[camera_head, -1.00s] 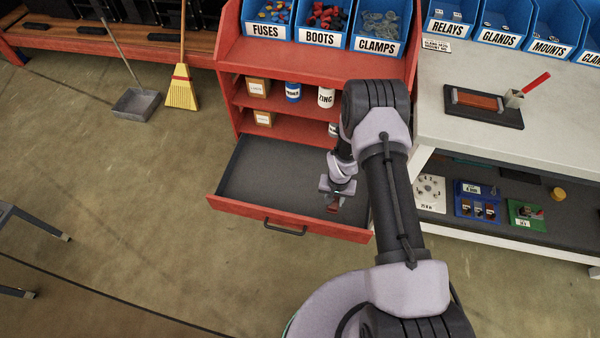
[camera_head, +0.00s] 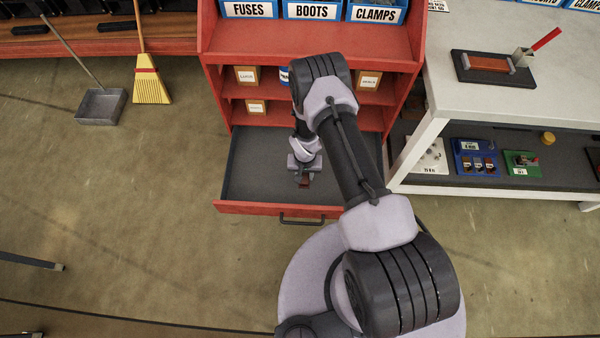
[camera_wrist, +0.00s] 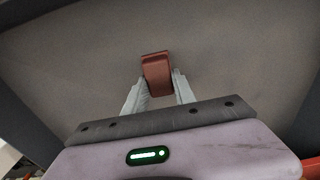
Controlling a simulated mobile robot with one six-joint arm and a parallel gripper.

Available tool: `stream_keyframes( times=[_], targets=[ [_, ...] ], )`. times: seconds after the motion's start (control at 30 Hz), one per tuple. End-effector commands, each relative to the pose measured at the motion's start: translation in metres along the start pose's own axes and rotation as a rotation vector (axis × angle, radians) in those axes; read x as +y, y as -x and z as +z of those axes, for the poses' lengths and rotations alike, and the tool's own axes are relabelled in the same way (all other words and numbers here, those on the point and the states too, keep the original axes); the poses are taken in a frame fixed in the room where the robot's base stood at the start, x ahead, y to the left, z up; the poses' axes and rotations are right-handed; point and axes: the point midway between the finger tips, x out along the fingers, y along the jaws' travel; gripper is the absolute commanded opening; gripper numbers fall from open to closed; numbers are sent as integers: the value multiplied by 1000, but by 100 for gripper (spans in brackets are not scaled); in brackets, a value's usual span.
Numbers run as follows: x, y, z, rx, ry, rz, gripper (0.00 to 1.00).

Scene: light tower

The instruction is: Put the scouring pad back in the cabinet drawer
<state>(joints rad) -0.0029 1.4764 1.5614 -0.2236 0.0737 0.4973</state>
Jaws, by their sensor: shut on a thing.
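My gripper (camera_head: 304,177) is over the open cabinet drawer (camera_head: 250,178), and its fingers also show in the wrist view (camera_wrist: 160,88). It is shut on the reddish-brown scouring pad (camera_wrist: 156,72), which sticks out past the fingertips. The pad (camera_head: 304,182) shows as a small dark red patch below my gripper in the head view. The drawer is pulled out, with a grey floor and red front. The grey drawer floor (camera_wrist: 235,65) fills most of the wrist view. I cannot tell whether the pad touches it. No other thing shows in the drawer; my arm hides part of it.
The red cabinet (camera_head: 390,50) stands behind the drawer, with small boxes on its shelves and blue bins on top. A white workbench (camera_head: 480,100) stands close on the right. A broom (camera_head: 150,85) and dustpan (camera_head: 100,106) are at the left. Floor left of the drawer is clear.

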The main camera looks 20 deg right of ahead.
Motion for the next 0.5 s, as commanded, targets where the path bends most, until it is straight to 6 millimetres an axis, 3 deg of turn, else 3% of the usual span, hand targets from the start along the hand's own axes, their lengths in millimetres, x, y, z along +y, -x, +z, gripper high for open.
stream_keyframes(
  times=[0.23,0.27,0.3,0.37,0.5],
  targets=[
    [0,0,0,1,0,-1,0],
    [-1,-1,-1,2,0,-1,34],
    [-1,0,-1,2,1,-1,42],
    [-1,0,-1,2,0,-1,53],
    [-1,0,-1,1,0,-1,53]
  ],
)
